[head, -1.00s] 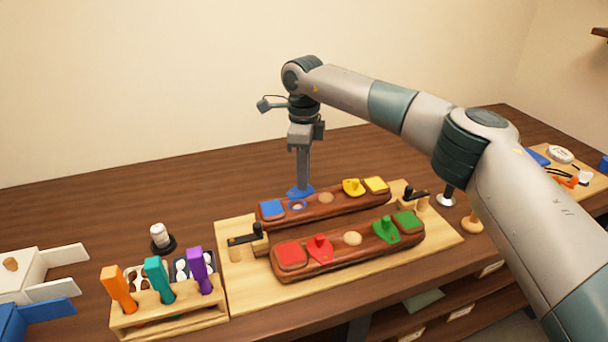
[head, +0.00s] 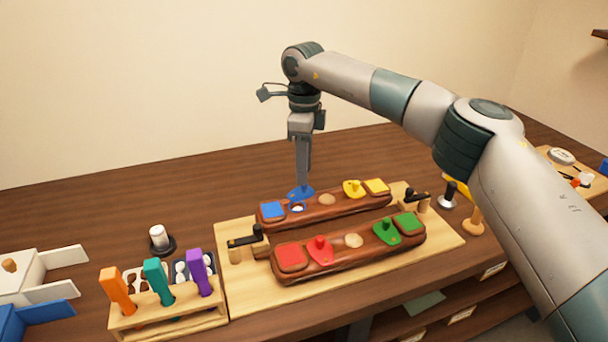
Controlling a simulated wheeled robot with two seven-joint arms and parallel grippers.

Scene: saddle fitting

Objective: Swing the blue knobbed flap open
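The blue knobbed flap (head: 301,193) is at the left part of the rear brown rail, by the blue square block (head: 271,210). A small whitish spot (head: 297,208) shows at its front edge. My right gripper (head: 303,184) points straight down, its tips at the flap. The fingers look like one narrow bar and hide the knob; whether they are clamped on it is too small to tell. My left gripper is not in view.
The front rail (head: 352,257) carries red and green pieces; the rear rail also has a yellow knobbed flap (head: 353,189). Black-topped clamps (head: 244,241) stand at the board's ends. A wooden rack (head: 175,318) with orange, teal and purple handles stands front left.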

